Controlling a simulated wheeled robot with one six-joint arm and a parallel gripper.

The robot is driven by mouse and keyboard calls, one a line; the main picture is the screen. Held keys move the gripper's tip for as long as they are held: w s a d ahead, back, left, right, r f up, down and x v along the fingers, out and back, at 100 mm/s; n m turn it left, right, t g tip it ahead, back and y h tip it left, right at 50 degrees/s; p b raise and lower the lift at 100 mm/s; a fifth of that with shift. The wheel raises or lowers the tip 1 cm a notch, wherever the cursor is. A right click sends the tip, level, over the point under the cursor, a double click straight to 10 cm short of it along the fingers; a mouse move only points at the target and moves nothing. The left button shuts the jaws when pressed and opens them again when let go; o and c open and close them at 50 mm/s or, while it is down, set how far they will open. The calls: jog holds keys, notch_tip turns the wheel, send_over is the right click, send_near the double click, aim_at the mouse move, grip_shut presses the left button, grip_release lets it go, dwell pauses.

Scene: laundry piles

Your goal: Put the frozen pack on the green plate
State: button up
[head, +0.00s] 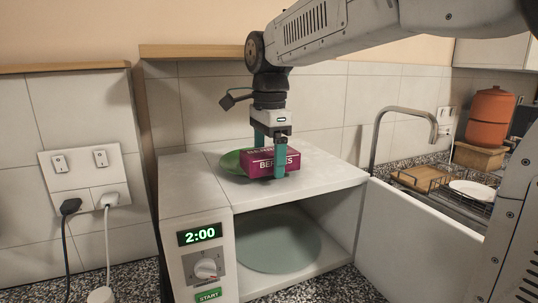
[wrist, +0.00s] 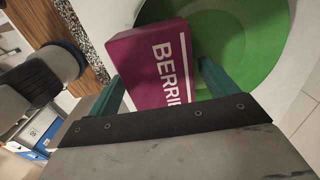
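The frozen pack (head: 262,163) is a magenta box with white "BERRIES" lettering. The green plate (head: 231,164) lies on top of the white microwave (head: 310,176). My gripper (head: 272,158) points down with one teal finger on each side of the pack, shut on it. The pack overlaps the front right part of the plate in the head view; I cannot tell whether it touches the plate. In the wrist view the pack (wrist: 150,62) sits between the fingers, over one side of the plate (wrist: 265,45), and hides part of it.
The microwave door (head: 415,240) stands open to the right, with a round glass turntable (head: 278,245) inside. Its display (head: 200,234) reads 2:00. A faucet (head: 385,125), a dish rack (head: 425,178) and an orange pot (head: 490,115) are at the right. The microwave top is otherwise clear.

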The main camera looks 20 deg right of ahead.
aim_at(270, 151)
jog(key=shift+r, duration=0.1)
notch_tip(270, 151, up, 12)
dwell(0.5)
jog(key=s+d+f+n+t, duration=0.1)
jog(key=s+d+f+n, duration=0.2)
jog(key=s+f+n, duration=1.5)
jog(key=s+f, duration=0.5)
jog(key=s, duration=0.2)
jog(key=shift+d+f, duration=0.15)
jog(key=shift+f, duration=0.25)
